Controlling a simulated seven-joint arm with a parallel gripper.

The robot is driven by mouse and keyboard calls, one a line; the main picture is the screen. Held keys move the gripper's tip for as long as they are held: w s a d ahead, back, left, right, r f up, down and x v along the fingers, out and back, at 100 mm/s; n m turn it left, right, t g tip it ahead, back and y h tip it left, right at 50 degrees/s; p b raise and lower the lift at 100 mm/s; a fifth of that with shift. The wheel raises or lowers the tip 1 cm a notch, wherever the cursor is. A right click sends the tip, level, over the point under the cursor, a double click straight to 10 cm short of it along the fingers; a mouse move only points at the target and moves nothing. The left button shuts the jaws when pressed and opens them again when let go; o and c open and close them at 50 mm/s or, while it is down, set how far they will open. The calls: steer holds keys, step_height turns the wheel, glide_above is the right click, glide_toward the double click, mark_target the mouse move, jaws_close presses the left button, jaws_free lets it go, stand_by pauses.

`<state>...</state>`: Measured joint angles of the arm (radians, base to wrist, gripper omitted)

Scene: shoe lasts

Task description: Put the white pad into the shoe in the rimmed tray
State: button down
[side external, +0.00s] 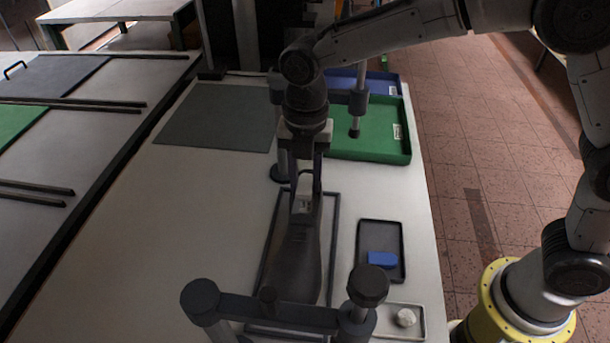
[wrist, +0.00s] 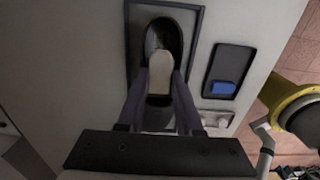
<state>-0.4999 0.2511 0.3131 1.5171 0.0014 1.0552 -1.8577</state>
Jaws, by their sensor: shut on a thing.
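The dark shoe (side external: 296,262) lies in the rimmed tray (side external: 262,262), a flat dark frame on the table. In the wrist view the shoe (wrist: 152,42) shows its dark opening, with a paler inside. My gripper (side external: 305,190) is above the far end of the shoe in the side view. In the wrist view my gripper (wrist: 160,84) is shut on the white pad (wrist: 158,76), one finger on each side. The pad's far end overlaps the shoe's opening in that view. Its height over the shoe is hard to tell.
A small dark tray (side external: 367,236) with a blue block (side external: 382,259) stands right of the shoe. A pale tray (side external: 418,333) with a whitish lump (side external: 405,317) is nearer. A dark post-and-bar frame (side external: 275,308) stands in front.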

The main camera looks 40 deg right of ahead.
steer(key=c, duration=0.5)
jaws_free()
steer(key=shift+r, duration=0.1)
steer(key=shift+r, duration=3.95)
steer(key=shift+d, duration=0.1)
